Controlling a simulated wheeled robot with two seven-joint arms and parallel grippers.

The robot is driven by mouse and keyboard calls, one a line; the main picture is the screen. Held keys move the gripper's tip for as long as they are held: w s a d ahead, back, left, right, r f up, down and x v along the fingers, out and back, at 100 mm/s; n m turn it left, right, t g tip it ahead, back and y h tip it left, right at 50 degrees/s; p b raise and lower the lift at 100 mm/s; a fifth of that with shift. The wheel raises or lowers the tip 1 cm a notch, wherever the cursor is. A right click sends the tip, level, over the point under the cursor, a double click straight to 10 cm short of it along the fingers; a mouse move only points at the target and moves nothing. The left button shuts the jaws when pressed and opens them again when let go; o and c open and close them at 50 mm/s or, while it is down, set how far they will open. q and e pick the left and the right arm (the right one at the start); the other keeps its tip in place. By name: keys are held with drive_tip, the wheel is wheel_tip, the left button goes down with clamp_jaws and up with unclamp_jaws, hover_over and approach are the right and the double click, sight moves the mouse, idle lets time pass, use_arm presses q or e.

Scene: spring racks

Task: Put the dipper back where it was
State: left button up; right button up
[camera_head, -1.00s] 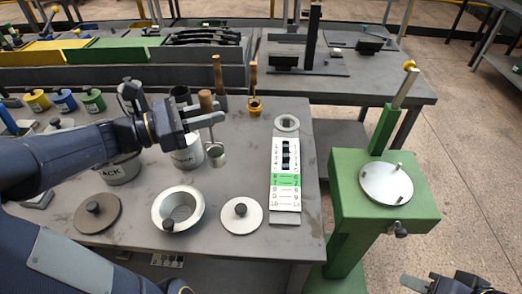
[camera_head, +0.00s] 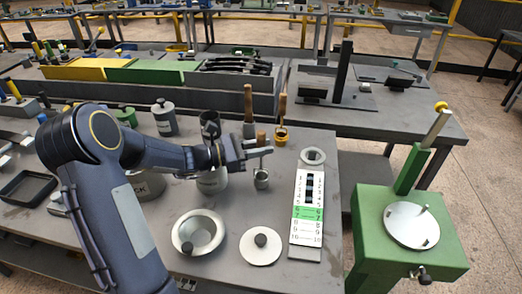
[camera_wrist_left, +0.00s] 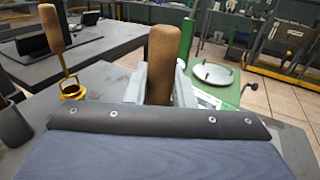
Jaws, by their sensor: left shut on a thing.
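My left gripper (camera_head: 256,150) is shut on the wooden handle of the dipper (camera_head: 261,180). The dipper hangs upright with its grey metal cup downward, right of a pale tin (camera_head: 212,182). I cannot tell how far the cup is above the bench. In the left wrist view the brown handle (camera_wrist_left: 161,62) stands between the pale fingers, and its cup is hidden. Behind the gripper are a second dipper with a yellow cup (camera_head: 281,135) and another wooden-handled tool (camera_head: 248,108). My right gripper is not in view.
A dark cup (camera_head: 209,122) stands behind the gripper. A funnel-like bowl (camera_head: 200,232), a round lid (camera_head: 260,247) and a numbered board (camera_head: 307,212) lie on the bench in front. A green stand with a metal disc (camera_head: 411,226) is to the right.

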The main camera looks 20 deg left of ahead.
use_arm(q)
drive_tip(key=shift+f, duration=0.55)
drive_tip(key=shift+f, duration=0.2)
drive_tip(key=o, duration=0.9)
drive_tip(key=shift+r, duration=0.1)
